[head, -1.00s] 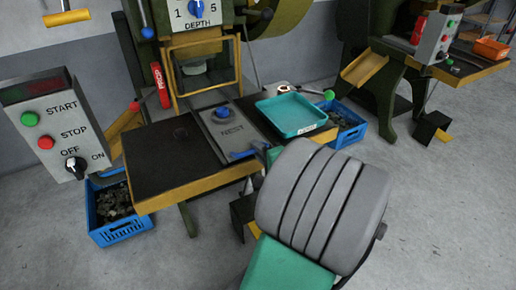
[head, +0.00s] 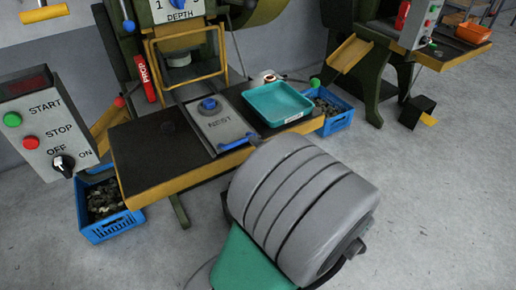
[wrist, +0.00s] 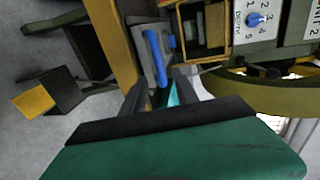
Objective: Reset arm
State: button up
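My gripper (wrist: 160,88) shows in the wrist view with its two grey fingers apart and nothing seen held between them. Beyond the fingers are the blue bar (wrist: 155,57) on the front of the nest plate and a sliver of the teal tray (wrist: 174,98). In the head view my grey and green arm fills the lower middle, in front of the press table, and hides the gripper. The nest plate (head: 222,128) carries a blue round knob (head: 209,104). The teal tray (head: 278,104) sits on the table to its right and looks empty.
A control box (head: 45,125) stands at the left. Blue crates stand on the floor left (head: 108,228) and right (head: 333,122) of the table; the left one holds dark pieces. A second press with an orange tray (head: 473,34) is at the upper right.

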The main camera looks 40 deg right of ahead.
jog(key=shift+s+a+r, duration=0.1)
jog(key=shift+s+a, duration=0.1)
jog(key=shift+s, duration=0.3)
jog(key=w+a+r+n+g+y+p, duration=0.1)
jog(key=w+a+n+g+y+p, duration=0.15)
jog(key=a+n+p, duration=0.35)
jog(key=w+a+r+n+g+y+p, duration=0.1)
jog(key=w+a+n+g+y+p, duration=0.15)
jog(key=a+n+g+p, duration=0.4)
jog(key=s+a+r+n+g+h+p, duration=0.1)
jog(key=a+r+n+p, duration=0.3)
jog(key=r, duration=0.4)
jog(key=s+a+r+n+g+p, duration=0.2)
jog(key=s+a+r+n+p, duration=0.2)
jog(key=a+r, duration=0.3)
jog(key=shift+a+r+h, duration=0.25)
jog(key=shift+r+h, duration=0.15)
